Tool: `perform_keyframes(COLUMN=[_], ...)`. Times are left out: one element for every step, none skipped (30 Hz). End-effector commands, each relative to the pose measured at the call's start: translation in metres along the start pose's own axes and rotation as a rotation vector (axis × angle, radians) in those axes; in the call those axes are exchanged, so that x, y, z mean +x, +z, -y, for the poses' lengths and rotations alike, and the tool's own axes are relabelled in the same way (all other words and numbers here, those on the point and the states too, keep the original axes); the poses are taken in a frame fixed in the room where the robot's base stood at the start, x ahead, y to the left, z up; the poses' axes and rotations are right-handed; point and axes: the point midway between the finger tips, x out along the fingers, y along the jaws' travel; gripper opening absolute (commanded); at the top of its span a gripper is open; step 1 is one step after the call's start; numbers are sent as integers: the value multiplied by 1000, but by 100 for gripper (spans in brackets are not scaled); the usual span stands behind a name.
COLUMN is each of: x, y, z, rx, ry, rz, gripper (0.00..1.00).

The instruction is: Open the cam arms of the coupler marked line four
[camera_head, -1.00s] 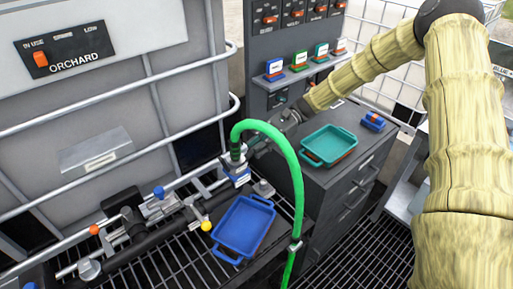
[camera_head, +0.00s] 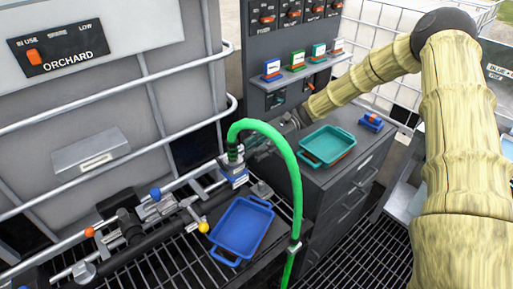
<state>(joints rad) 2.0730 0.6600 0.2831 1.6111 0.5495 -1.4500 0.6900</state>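A coupler (camera_head: 233,174) with a blue-and-white tag sits at the lower end of the bright green hose (camera_head: 292,180), beside the grey tote. The tag's writing is too small to read, so I cannot tell whether it says line four. Its cam arms are not clear at this size. My gripper (camera_head: 262,148) reaches in from the right, just behind the hose's bend and close to the coupler's right side. The hose partly hides its fingers. I cannot tell whether it touches the coupler or whether its fingers are open.
A blue tray (camera_head: 240,226) lies on the grating in front of the coupler. A teal tray (camera_head: 314,158) stands on the grey cabinet. A pipe manifold (camera_head: 143,232) with coloured knobs runs along the tote (camera_head: 190,100). The green hose hangs down in front of the cabinet.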

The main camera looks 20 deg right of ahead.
Motion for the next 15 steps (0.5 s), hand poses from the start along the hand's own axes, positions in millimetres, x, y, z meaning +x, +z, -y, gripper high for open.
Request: perform_keyframes(x=[0, 0, 0, 0, 0, 0, 0, 0, -1, -2, -4, -7, -10, -13, -19], y=[0, 0, 0, 0, 0, 0, 0, 0, -1, -1, -1, -1, -1, -1, -1], z=[0, 0, 0, 0, 0, 0, 0, 0, 0, 0, 0, 0, 0, 0, 0], rx=[0, 0, 0, 0, 0, 1, 1, 1, 1, 1, 0, 0, 0, 0, 0], ry=[0, 0, 0, 0, 0, 0, 0, 0, 0, 0, 0, -1, -1, -1, -1], rz=[0, 0, 0, 0, 0, 0, 0, 0, 0, -1, -1, -1, -1, -1, -1], gripper=[39, 39, 39, 39, 39, 39, 39, 39, 39, 39, 39, 39, 39, 39, 39])
